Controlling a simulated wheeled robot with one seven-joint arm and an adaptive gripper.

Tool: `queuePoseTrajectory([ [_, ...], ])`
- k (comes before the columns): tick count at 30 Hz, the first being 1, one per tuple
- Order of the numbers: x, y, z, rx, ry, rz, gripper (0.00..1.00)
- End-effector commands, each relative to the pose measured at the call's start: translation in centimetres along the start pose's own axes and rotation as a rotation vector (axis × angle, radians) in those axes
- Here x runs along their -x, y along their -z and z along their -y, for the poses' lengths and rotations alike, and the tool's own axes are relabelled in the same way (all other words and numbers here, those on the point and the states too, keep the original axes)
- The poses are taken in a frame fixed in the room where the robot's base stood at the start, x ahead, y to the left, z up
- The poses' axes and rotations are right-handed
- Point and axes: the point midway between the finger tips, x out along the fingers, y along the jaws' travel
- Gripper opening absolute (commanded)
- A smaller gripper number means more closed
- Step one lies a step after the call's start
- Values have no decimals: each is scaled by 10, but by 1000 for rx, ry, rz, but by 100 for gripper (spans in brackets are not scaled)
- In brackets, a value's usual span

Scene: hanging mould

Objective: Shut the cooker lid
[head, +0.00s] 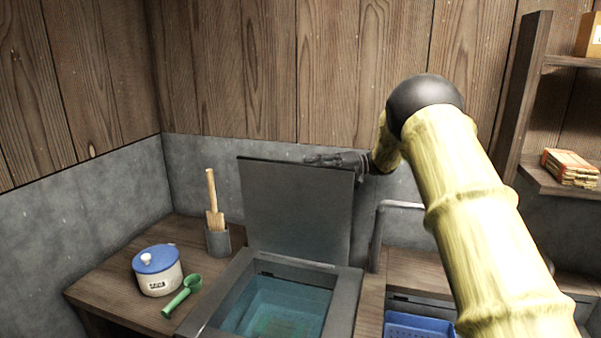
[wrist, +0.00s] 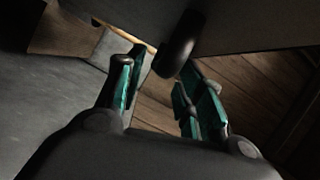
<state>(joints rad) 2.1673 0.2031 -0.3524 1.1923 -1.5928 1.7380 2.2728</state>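The cooker lid (head: 295,210) is a flat dark grey panel. It stands upright, open, at the back of the cooker (head: 345,300), whose square well shows teal water. My gripper (head: 325,160) is at the lid's top right edge, its lower part hidden by the lid. In the wrist view, a grey surface (wrist: 255,22), apparently the lid's back, fills the top. A black rounded piece (wrist: 178,45), perhaps its handle, stands out near my fingertips. My gripper's two teal-padded fingers (wrist: 158,85) are apart with a gap between them. I cannot tell whether they touch the lid.
A metal pipe (head: 400,205) and blue basket (head: 418,327) are right. A wall and shelf (head: 560,180) lie behind.

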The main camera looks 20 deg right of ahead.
Motion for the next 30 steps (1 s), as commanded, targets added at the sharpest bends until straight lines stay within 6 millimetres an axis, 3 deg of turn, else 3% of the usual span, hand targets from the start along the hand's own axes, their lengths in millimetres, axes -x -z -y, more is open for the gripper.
queuePoseTrajectory([
  [9,-36,0,0,0,-1,0,37],
  [21,-41,0,0,0,-1,0,37],
  [27,-40,0,0,0,-1,0,1],
  [30,-40,0,0,0,-1,0,0],
])
